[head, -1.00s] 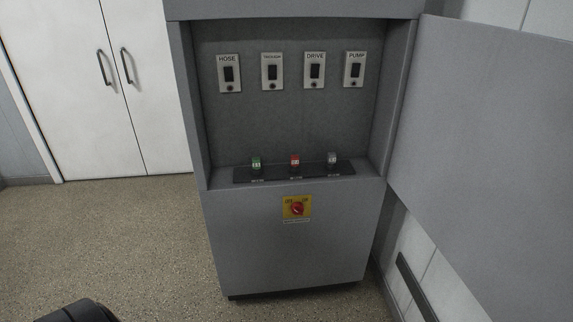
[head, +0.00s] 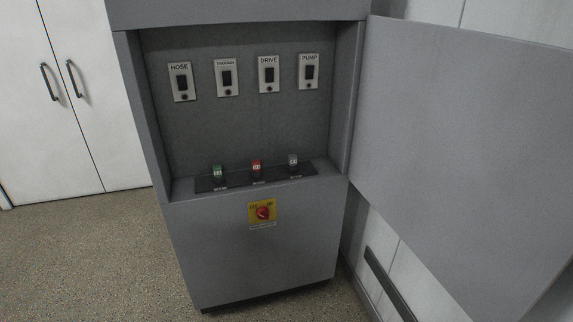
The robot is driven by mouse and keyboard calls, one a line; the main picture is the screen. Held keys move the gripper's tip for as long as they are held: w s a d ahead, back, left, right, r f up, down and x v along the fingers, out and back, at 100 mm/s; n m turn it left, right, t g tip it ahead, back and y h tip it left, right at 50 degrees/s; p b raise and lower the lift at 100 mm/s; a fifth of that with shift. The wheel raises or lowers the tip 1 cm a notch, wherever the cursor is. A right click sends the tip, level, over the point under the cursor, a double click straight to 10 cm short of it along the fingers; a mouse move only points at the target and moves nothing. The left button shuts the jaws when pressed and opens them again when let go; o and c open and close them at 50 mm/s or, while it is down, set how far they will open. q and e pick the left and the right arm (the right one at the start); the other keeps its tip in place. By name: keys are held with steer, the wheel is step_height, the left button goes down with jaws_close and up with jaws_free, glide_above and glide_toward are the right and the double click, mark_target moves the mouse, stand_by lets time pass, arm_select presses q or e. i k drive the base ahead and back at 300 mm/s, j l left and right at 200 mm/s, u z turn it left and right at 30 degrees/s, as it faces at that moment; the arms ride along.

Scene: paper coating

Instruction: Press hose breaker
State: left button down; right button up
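The hose breaker (head: 182,82) is the leftmost switch plate on the back panel of the open grey cabinet (head: 262,245). It is a light plate marked HOSE with a dark rocker and a small round dark part below it. Three similar plates stand to its right: one with a label too small to read surely (head: 227,78), DRIVE (head: 269,75) and PUMP (head: 309,71). Neither of my grippers is in view. Nothing hides the hose breaker.
A ledge strip (head: 226,184) carries a green, a red and a grey small part. A red knob (head: 263,213) on a yellow plate is on the cabinet front. The cabinet door (head: 460,140) is open to the right. Speckled floor (head: 85,260) is clear at left.

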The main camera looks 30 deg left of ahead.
mark_target(181, 80)
steer(key=u, duration=1.55)
